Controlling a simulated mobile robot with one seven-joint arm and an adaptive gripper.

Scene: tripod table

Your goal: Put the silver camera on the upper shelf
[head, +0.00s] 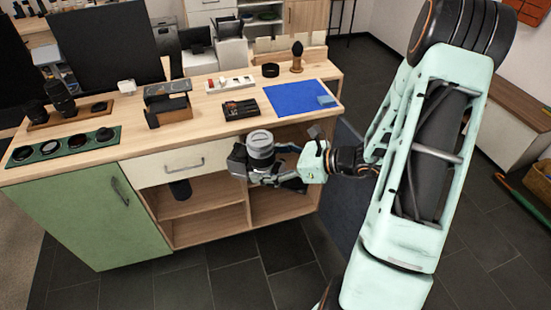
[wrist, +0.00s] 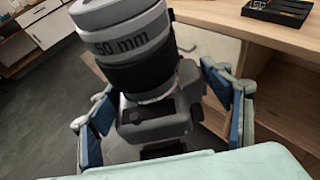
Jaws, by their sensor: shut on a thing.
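The silver camera (head: 261,150) with its large lens is held in front of the workbench's open right side, above floor level and just below the worktop edge. In the wrist view the camera (wrist: 155,120) fills the middle, its lens marked "50 mm" pointing up and away. My gripper (head: 278,165) is shut on the camera body; its blue-padded fingers show on both sides in the wrist view (wrist: 165,118). The open shelving lies under the worktop, with an upper shelf board (head: 213,203) in the middle bay. The camera and gripper partly hide the right bay (head: 275,205).
A black cylinder (head: 180,188) stands on the upper board below a cream drawer (head: 160,167). The worktop carries a blue mat (head: 295,98), a black tray (head: 240,108), a brown box (head: 168,105) and a green lens board (head: 62,148). The dark floor in front is clear.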

